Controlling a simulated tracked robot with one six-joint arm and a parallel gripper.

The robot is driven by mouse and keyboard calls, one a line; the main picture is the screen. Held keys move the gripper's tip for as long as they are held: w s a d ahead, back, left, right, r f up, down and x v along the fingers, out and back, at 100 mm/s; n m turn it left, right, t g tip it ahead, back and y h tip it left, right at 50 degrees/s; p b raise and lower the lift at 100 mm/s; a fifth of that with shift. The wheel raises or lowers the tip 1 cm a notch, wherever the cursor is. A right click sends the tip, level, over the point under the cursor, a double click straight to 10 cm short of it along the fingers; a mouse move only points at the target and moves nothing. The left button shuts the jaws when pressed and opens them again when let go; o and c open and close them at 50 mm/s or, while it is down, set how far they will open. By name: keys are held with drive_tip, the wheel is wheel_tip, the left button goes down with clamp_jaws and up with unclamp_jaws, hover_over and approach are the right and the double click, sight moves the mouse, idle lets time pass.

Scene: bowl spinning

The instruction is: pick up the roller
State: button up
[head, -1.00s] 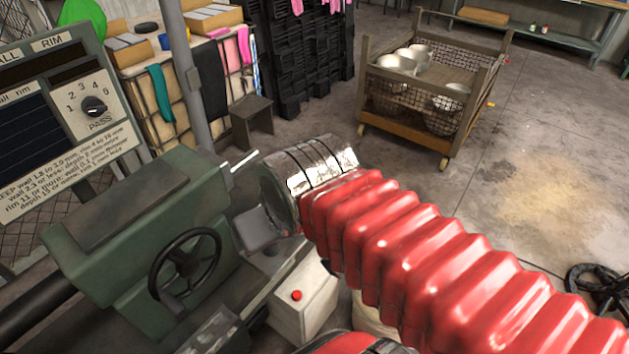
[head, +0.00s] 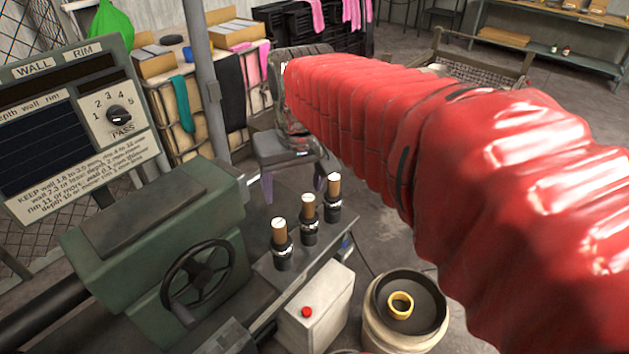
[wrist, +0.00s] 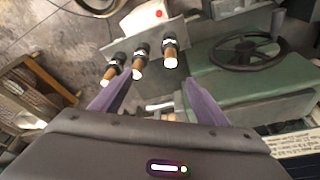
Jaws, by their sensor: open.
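Three upright tools with wooden handles and black lower parts stand in a row on the bench of the green machine: a near one (head: 279,232), a middle one (head: 308,208) and a far one (head: 334,186). Which one is the roller I cannot tell. My gripper (head: 293,192) is open and empty, with its purple fingers pointing down behind the row in the head view. In the wrist view my gripper (wrist: 154,82) spreads its fingers widely, and the three handles (wrist: 138,68) show just beyond the fingertips, not between them.
The green machine with a handwheel (head: 197,272) stands left of the tools. A white box with a red button (head: 315,310) and a drum holding a yellow ring (head: 401,305) are in front. A wire cart (head: 485,72) stands behind my arm.

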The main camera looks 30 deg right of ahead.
drive_tip(key=w+d+f+m+g, duration=0.1)
drive_tip(key=w+d+f+g, duration=0.1)
drive_tip(key=w+d, duration=0.55)
drive_tip(key=m+g, duration=0.1)
drive_tip(key=m, duration=0.1)
hover_over(334, 178)
drive_tip(key=shift+y, duration=0.3)
wheel_tip(334, 178, down, 5)
drive_tip(key=shift+r, duration=0.2)
wheel_tip(334, 178, down, 8)
drive_tip(key=shift+f, duration=0.3)
drive_tip(key=shift+w+d+f, duration=0.1)
drive_tip(key=shift+w+f, duration=0.05)
drive_tip(key=shift+f, duration=1.15)
drive_tip(key=shift+w+d+f, duration=0.1)
drive_tip(key=shift+f, duration=1.2)
